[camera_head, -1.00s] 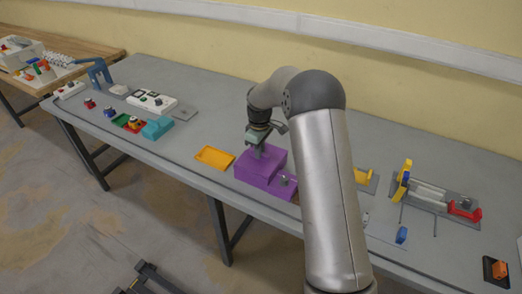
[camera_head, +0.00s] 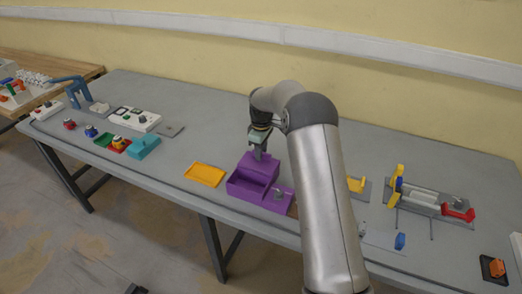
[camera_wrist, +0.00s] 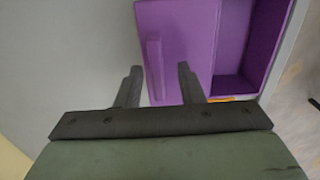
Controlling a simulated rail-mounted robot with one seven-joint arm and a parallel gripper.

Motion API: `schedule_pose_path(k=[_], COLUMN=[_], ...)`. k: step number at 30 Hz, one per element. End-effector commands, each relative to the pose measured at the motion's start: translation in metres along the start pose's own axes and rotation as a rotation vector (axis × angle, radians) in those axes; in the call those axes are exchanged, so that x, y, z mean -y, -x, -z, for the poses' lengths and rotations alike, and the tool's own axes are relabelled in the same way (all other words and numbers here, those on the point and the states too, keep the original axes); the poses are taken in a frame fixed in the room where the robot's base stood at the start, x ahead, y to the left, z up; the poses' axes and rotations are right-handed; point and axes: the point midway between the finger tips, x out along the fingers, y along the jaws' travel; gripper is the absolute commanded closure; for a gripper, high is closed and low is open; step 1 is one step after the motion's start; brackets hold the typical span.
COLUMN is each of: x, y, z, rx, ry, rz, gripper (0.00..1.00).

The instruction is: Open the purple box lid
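The purple box (camera_head: 247,189) stands near the table's front edge in the head view, with its hollow inside showing. Its purple lid (camera_head: 262,166) is raised at the back of the box. In the wrist view the lid (camera_wrist: 185,40) fills the upper middle, and the dark box interior (camera_wrist: 232,85) lies to its right. My gripper (camera_wrist: 157,82) has its two fingers apart. The lid's bar-shaped purple handle (camera_wrist: 155,68) lies between them, with visible gaps on both sides. In the head view my gripper (camera_head: 259,154) is at the raised lid; its fingertips are hard to see there.
A shallow orange tray (camera_head: 205,174) lies left of the box. A grey knob (camera_head: 278,194) sits on the purple block at the box's right. A teal box (camera_head: 143,147) stands farther left. The grey table (camera_head: 205,115) is clear behind the box.

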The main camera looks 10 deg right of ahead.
Motion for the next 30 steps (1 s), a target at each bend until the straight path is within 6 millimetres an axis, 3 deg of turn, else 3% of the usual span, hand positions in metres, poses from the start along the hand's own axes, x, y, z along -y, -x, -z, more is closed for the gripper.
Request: schedule_pose_path(k=[8,24,30], x=[-0.001,-0.001,0.0], y=[0.016,0.141,0.167], z=[0.0,0.001,0.0], rx=[-0.002,-0.003,-0.001], ry=[0.0,0.0,0.001], rz=[-0.003,-0.004,-0.001], gripper=[0.65,0.65,0.65])
